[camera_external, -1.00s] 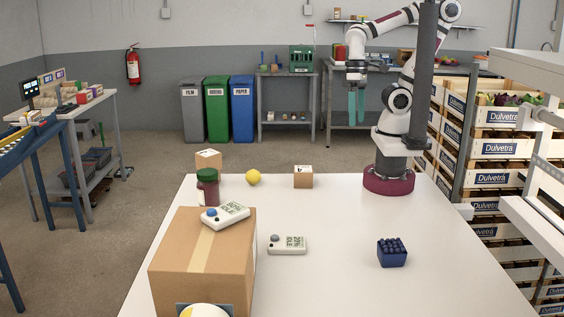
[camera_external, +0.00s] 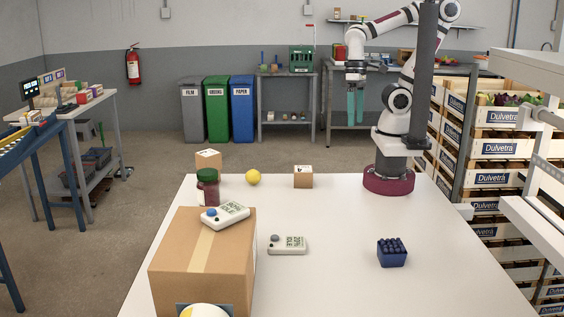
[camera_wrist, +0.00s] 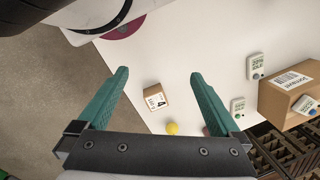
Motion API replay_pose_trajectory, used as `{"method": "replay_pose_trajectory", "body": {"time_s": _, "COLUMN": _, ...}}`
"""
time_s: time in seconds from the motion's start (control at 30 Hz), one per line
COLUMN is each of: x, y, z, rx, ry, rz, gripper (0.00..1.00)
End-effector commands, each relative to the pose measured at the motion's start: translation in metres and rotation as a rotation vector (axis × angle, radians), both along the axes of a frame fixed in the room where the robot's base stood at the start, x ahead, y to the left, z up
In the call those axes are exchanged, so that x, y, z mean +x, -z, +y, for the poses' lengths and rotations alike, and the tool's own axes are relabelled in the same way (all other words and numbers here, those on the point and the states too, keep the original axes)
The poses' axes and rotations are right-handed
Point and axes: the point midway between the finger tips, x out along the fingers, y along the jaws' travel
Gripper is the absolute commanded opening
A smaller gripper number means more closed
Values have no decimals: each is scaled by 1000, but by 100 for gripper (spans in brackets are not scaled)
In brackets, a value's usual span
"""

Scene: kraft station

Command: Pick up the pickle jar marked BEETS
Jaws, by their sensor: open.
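A jar (camera_external: 207,190) with dark red contents and a green lid stands upright on the white table, behind the large cardboard box, in the external view. No BEETS marking can be read on it. In the wrist view the jar is mostly hidden; a small dark red patch (camera_wrist: 206,131) beside the right finger may be part of it. My gripper (camera_external: 355,106) is high above the far side of the table, to the right of the jar and well apart from it. In the wrist view my gripper (camera_wrist: 160,74) has its green fingers wide apart, with nothing between the tips.
The large cardboard box (camera_external: 190,270) carries a white device (camera_external: 225,216). A second device (camera_external: 288,245), a yellow ball (camera_external: 253,177), small boxes (camera_external: 303,178) (camera_external: 208,160) and a blue block (camera_external: 392,253) stand around. The table's middle (camera_external: 340,215) is clear.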

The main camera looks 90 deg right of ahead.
Motion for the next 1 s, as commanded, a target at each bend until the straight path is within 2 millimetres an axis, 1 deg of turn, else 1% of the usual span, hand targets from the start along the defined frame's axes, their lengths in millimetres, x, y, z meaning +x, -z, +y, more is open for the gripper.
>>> {"method": "replay_pose_trajectory", "body": {"time_s": 0.07, "x": 21, "y": 9, "z": -6, "rx": -31, "ry": -27, "rz": -43, "gripper": 100}}
{"method": "replay_pose_trajectory", "body": {"time_s": 0.17, "x": 83, "y": 36, "z": -21, "rx": -110, "ry": -108, "rz": -191, "gripper": 100}}
{"method": "replay_pose_trajectory", "body": {"time_s": 0.2, "x": 114, "y": 48, "z": -25, "rx": -142, "ry": -147, "rz": -272, "gripper": 100}}
{"method": "replay_pose_trajectory", "body": {"time_s": 0.27, "x": 158, "y": 65, "z": -28, "rx": -183, "ry": -205, "rz": -400, "gripper": 100}}
{"method": "replay_pose_trajectory", "body": {"time_s": 0.3, "x": 185, "y": 76, "z": -27, "rx": -205, "ry": -244, "rz": -488, "gripper": 100}}
{"method": "replay_pose_trajectory", "body": {"time_s": 0.4, "x": 243, "y": 99, "z": -18, "rx": -240, "ry": -341, "rz": -712, "gripper": 100}}
{"method": "replay_pose_trajectory", "body": {"time_s": 0.5, "x": 278, "y": 117, "z": 1, "rx": -249, "ry": -439, "rz": -923, "gripper": 100}}
{"method": "replay_pose_trajectory", "body": {"time_s": 0.6, "x": 293, "y": 127, "z": 22, "rx": -238, "ry": -524, "rz": -1094, "gripper": 100}}
{"method": "replay_pose_trajectory", "body": {"time_s": 0.7, "x": 295, "y": 132, "z": 38, "rx": -223, "ry": -582, "rz": -1205, "gripper": 100}}
{"method": "replay_pose_trajectory", "body": {"time_s": 0.77, "x": 294, "y": 133, "z": 43, "rx": -216, "ry": -602, "rz": -1242, "gripper": 100}}
{"method": "replay_pose_trajectory", "body": {"time_s": 0.83, "x": 299, "y": 135, "z": 48, "rx": -212, "ry": -614, "rz": -1266, "gripper": 100}}
{"method": "replay_pose_trajectory", "body": {"time_s": 0.87, "x": 303, "y": 137, "z": 50, "rx": -212, "ry": -617, "rz": -1270, "gripper": 100}}
{"method": "replay_pose_trajectory", "body": {"time_s": 1.0, "x": 336, "y": 151, "z": 62, "rx": -213, "ry": -617, "rz": -1272, "gripper": 100}}
